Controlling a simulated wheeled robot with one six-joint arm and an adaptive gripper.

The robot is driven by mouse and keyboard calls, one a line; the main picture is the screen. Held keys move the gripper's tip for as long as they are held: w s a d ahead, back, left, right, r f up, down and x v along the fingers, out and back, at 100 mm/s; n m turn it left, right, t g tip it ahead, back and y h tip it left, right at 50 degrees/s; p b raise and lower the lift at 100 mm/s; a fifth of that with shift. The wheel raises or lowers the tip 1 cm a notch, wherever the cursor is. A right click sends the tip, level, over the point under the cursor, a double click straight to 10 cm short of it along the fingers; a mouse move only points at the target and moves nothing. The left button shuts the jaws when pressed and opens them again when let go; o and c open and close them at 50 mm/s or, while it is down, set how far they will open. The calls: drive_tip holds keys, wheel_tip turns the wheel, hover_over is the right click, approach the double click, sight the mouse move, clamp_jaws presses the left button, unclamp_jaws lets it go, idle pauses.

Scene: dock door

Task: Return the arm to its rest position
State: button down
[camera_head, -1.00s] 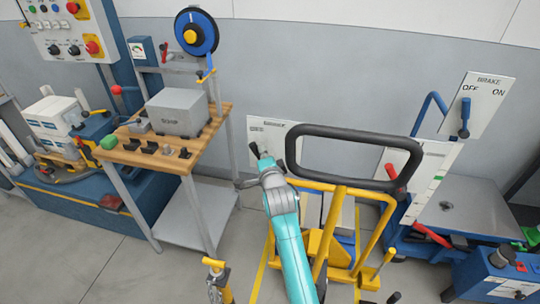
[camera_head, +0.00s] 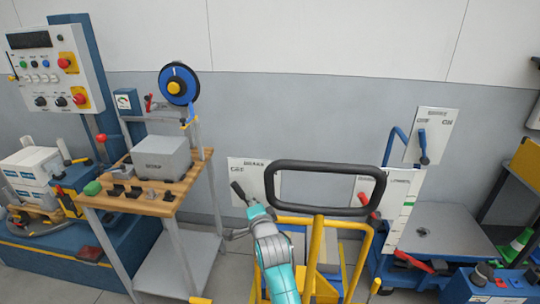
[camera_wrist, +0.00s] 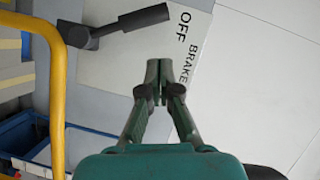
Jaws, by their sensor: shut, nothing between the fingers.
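My gripper (camera_wrist: 166,78) is shut and empty in the wrist view, its two green fingers meeting at the tips. Beyond it is a white brake panel (camera_wrist: 110,75) marked OFF and BRAKE, with a dark lever (camera_wrist: 143,18). A gap to the lever shows in the picture. In the head view my teal arm (camera_head: 279,272) reaches up from the bottom middle, towards the brake panel (camera_head: 262,171) and its dark lever (camera_head: 238,190) on the wall. The fingertips are too small to make out there.
A yellow cart frame with a black loop handle (camera_head: 275,185) stands close right of my arm. A wooden-topped bench (camera_head: 160,204) is on the left, a blue lift table (camera_head: 450,220) on the right. A second lever panel (camera_head: 436,125) is on the right wall. Some floor shows between.

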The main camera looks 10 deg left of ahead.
drive_tip(key=s+d+f+n+h, duration=0.1)
drive_tip(key=s+d+f+n, duration=0.1)
drive_tip(key=s+d+f, duration=1.1)
drive_tip(key=s+d+f+n+h, duration=0.1)
drive_tip(key=s+d+f, duration=0.3)
drive_tip(key=s, duration=0.5)
drive_tip(key=s+d+f+n+h, duration=0.1)
drive_tip(key=s+d+f+n, duration=0.1)
drive_tip(key=s+d+f, duration=0.45)
drive_tip(key=s+d+r+n+h, duration=0.1)
drive_tip(key=s+d+r, duration=0.1)
drive_tip(key=s, duration=0.8)
drive_tip(key=s+d+r+n+h, duration=0.1)
drive_tip(key=s+d+r, duration=0.1)
drive_tip(key=s, duration=0.7)
drive_tip(key=s+d+r+n, duration=0.1)
drive_tip(key=s+r, duration=0.4)
drive_tip(key=s, duration=0.2)
drive_tip(key=s+d+r+n+h, duration=0.1)
drive_tip(key=s+d+r+n, duration=0.1)
drive_tip(key=s+r, duration=0.3)
drive_tip(key=s, duration=0.3)
drive_tip(key=shift+g, duration=0.3)
